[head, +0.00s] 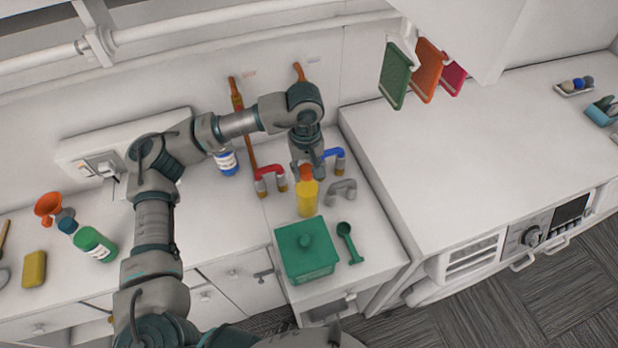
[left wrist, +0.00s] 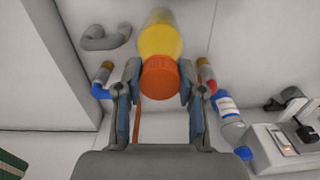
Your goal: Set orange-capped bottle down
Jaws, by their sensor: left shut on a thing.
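The orange-capped bottle (head: 307,199) is yellow and stands roughly upright over the white counter, behind the green lidded box. My left gripper (head: 306,166) comes down from above and is shut on its orange cap. In the left wrist view the orange cap (left wrist: 160,78) sits between the two fingers of the gripper (left wrist: 160,88), with the yellow body beyond it. I cannot tell whether the bottle's base touches the counter. My right gripper is not in view.
A red-handled tap (head: 270,175), a blue-handled tap (head: 334,154) and a grey pipe (head: 343,188) are close around the bottle. The green box (head: 306,252) and green scoop (head: 349,243) lie in front. A blue-and-white bottle (head: 227,161) stands left. The right counter (head: 450,150) is mostly clear.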

